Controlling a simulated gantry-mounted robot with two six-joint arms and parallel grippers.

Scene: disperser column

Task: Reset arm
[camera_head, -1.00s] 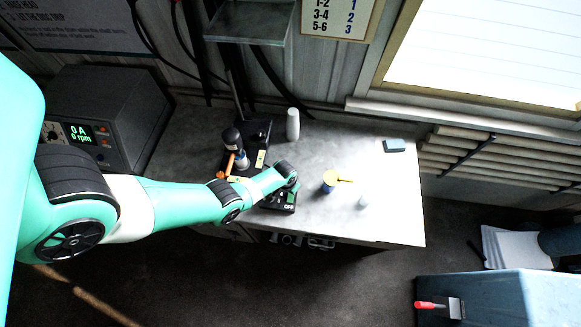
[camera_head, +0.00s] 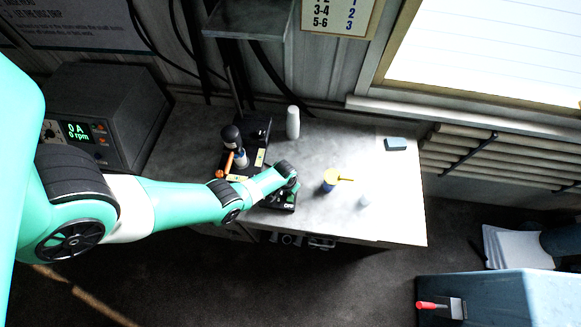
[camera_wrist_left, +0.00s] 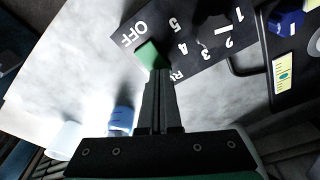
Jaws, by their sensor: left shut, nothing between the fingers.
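My left arm reaches over the table from the left in the head view. My left gripper (camera_wrist_left: 158,78) is shut and empty. Its fingertips are beside the green button (camera_wrist_left: 148,54) of the black control box (camera_wrist_left: 190,40), which is marked OFF and with numbers; I cannot tell whether they touch it. In the head view the control box (camera_head: 284,202) is partly hidden by the arm. The disperser column's dark motor (camera_head: 231,136) and an orange handle (camera_head: 227,163) stand just behind the arm. My right gripper is not in view.
A grey power unit (camera_head: 110,115) reads 0 A, 0 rpm. A white bottle (camera_head: 293,123), a blue pot (camera_head: 328,182) with a yellow piece on top, a small white cup (camera_head: 365,200) and a blue block (camera_head: 396,144) stand on the table (camera_head: 395,215). The right part of the table is mostly clear.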

